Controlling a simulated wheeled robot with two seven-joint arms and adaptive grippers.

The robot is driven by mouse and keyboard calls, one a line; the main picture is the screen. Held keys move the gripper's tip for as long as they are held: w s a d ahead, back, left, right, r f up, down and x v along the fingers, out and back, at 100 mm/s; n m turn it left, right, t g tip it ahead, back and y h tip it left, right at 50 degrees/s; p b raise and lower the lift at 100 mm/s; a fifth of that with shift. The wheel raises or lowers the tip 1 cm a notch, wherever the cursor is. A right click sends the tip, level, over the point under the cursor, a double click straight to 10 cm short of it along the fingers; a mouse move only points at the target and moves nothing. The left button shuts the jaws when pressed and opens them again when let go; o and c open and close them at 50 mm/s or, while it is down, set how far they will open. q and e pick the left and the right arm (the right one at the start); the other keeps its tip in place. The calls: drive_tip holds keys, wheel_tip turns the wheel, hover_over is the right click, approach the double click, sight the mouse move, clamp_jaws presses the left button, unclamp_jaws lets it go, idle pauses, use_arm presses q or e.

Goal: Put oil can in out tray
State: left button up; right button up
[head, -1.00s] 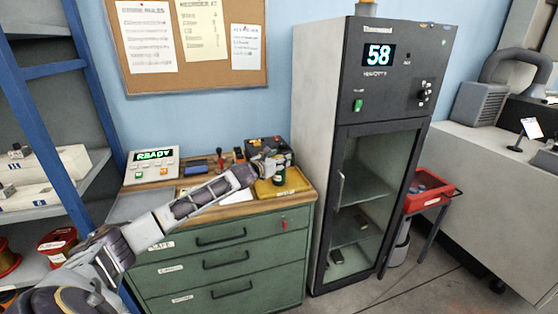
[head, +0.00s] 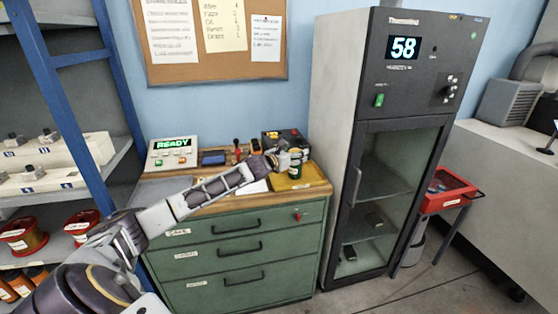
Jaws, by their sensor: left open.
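A small dark green can with a light top (head: 295,168), which looks like the oil can, stands upright at the left part of a yellow tray (head: 314,177) on the bench top. I cannot tell for sure that it rests on the tray floor. My left gripper (head: 281,161) is open, just left of the can and close to it; whether they touch is too small to tell. My right gripper is out of view. No label naming the out tray can be read.
The yellow tray sits on a green drawer bench (head: 235,245). A dark box (head: 285,140) is behind it, and a READY console (head: 173,150) stands at left. A tall glass-door cabinet (head: 335,130) rises close at right. A red bin (head: 452,190) is beyond it.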

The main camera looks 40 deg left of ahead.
use_arm(q)
drive_tip(key=s+r, duration=0.1)
drive_tip(key=s, duration=0.9)
drive_tip(key=shift+a+r+b, duration=0.15)
drive_tip(key=shift+r+b, duration=0.1)
drive_tip(key=shift+b, duration=0.15)
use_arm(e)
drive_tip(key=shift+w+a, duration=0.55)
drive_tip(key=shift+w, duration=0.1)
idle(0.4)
use_arm(q)
drive_tip(key=shift+s, duration=0.3)
drive_tip(key=shift+r, duration=0.1)
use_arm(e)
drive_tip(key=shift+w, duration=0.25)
use_arm(q)
drive_tip(key=shift+s, duration=0.1)
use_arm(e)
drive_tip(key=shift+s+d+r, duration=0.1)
